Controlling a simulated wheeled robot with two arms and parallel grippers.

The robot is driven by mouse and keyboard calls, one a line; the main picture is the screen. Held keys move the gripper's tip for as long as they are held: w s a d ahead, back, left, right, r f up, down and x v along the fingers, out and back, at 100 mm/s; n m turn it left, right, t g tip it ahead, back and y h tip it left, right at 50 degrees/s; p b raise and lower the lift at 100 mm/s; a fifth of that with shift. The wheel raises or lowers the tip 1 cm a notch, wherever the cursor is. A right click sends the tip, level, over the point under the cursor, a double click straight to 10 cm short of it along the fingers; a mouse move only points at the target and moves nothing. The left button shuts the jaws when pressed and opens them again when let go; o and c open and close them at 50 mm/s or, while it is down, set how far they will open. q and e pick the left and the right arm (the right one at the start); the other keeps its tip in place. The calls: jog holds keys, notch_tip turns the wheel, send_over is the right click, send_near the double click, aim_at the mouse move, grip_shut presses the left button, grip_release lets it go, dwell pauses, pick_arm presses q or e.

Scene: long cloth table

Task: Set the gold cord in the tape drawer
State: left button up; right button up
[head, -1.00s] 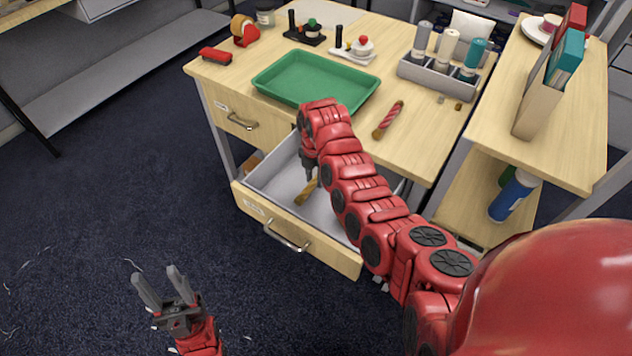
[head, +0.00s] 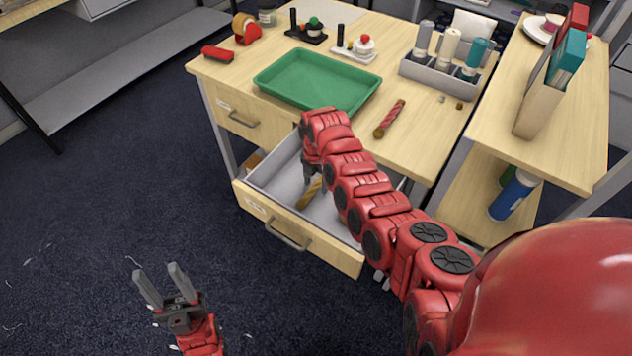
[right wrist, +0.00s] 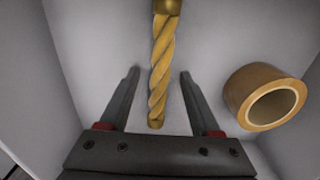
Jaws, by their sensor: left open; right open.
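The gold cord (head: 310,193), a twisted rod-like piece with a smooth end cap, lies on the floor of the open lower drawer (head: 330,246). My right gripper (head: 313,182) is open above it, inside the drawer. In the right wrist view the cord (right wrist: 162,65) runs between the two open fingers (right wrist: 159,73), with a visible gap on each side. A tan tape roll (right wrist: 265,97) lies in the drawer to the right of the cord; my arm hides it in the head view. My left gripper (head: 163,285) is open and empty over the dark carpet.
The upper drawer (head: 242,122) is closed. On the table are a green tray (head: 317,80), a red twisted cord (head: 390,118), a bottle rack (head: 440,75) and a red tape dispenser (head: 246,30). A side shelf unit (head: 560,120) stands at right.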

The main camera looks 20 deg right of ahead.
aim_at(316, 183)
notch_tip(316, 183, up, 12)
jog(key=shift+r, duration=0.15)
dwell(0.3)
dwell(0.4)
